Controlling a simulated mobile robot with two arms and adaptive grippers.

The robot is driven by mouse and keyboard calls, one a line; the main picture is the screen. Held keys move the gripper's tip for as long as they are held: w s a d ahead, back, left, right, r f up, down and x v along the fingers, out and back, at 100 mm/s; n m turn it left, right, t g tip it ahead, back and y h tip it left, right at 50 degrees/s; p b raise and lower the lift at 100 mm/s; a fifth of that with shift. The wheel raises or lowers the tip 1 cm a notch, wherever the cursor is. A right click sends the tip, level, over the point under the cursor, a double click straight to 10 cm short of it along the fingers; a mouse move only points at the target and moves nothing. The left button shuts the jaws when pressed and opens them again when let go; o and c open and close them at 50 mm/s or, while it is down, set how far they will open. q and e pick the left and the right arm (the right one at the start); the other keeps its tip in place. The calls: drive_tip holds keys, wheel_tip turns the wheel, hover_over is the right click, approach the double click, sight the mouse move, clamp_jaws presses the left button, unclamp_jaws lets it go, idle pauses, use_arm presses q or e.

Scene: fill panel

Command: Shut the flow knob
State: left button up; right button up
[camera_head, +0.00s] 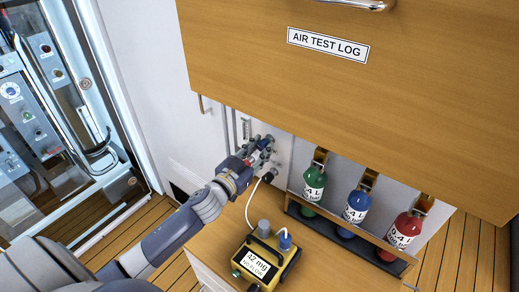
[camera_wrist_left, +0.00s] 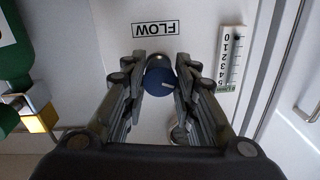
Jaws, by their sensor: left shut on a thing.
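The flow knob is a round blue knob (camera_wrist_left: 160,80) with a white pointer mark, on a white panel (camera_wrist_left: 205,30) under a label reading FLOW (camera_wrist_left: 155,28), which appears upside down in the left wrist view. My left gripper (camera_wrist_left: 160,82) has a finger on each side of the knob and is shut on it. In the head view my left gripper (camera_head: 262,146) reaches the panel, and its fingers and arm hide most of the knob. A scale gauge (camera_wrist_left: 231,58) with numbers is beside the knob. My right gripper is in neither view.
A wooden cabinet (camera_head: 400,100) overhangs the counter.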

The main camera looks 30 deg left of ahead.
use_arm(q)
drive_tip(key=shift+m, duration=0.8)
drive_tip(key=m, duration=0.4)
drive_tip(key=shift+a, duration=0.1)
drive_tip(key=m+b, duration=0.1)
drive_tip(key=m, duration=0.4)
drive_tip(key=shift+m+h, duration=0.3)
drive_tip(key=shift+m, duration=1.2)
drive_tip(key=o, duration=1)
drive_tip(key=shift+o, duration=0.2)
